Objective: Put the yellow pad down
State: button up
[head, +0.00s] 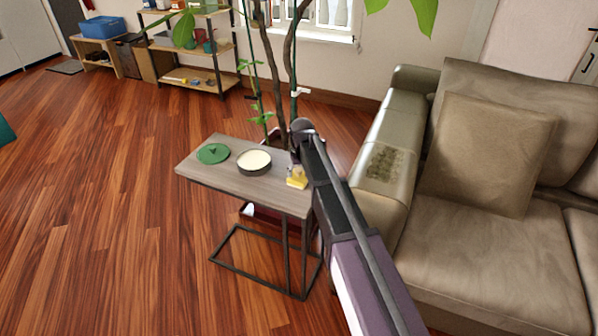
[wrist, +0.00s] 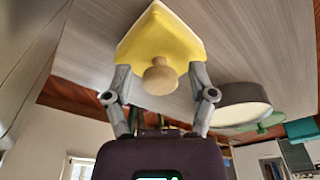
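The yellow pad (head: 297,180) is at the right end of the small side table (head: 222,178), and appears to rest on its top. In the wrist view the pad (wrist: 160,35) fills the upper middle, with a round wooden knob (wrist: 160,78) facing my gripper. My gripper (wrist: 160,75) has its two fingers spread, one on each side of the knob, with a visible gap to it on both sides. The fingertips are close to the pad's face; whether they touch it I cannot tell. In the head view my gripper (head: 294,166) is just above the pad, partly hidden by my arm.
A sofa (head: 390,150) is close on the right. Plant stems (head: 278,90) rise behind the table. The floor at left is clear.

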aim_at(301, 179)
jog(key=shift+r, duration=0.15)
notch_tip(301, 179, up, 12)
jog(key=s+p, duration=0.1)
jog(key=p, duration=1.1)
jog(key=shift+s+d, duration=0.3)
jog(key=shift+d, duration=0.1)
dwell(0.6)
jog(key=s+d+m+g, duration=0.1)
jog(key=s+d+m, duration=0.4)
jog(key=s+d, duration=1.7)
jog(key=shift+s+g+h, duration=0.3)
jog(key=shift+s+h, duration=0.1)
jog(key=shift+s, duration=0.7)
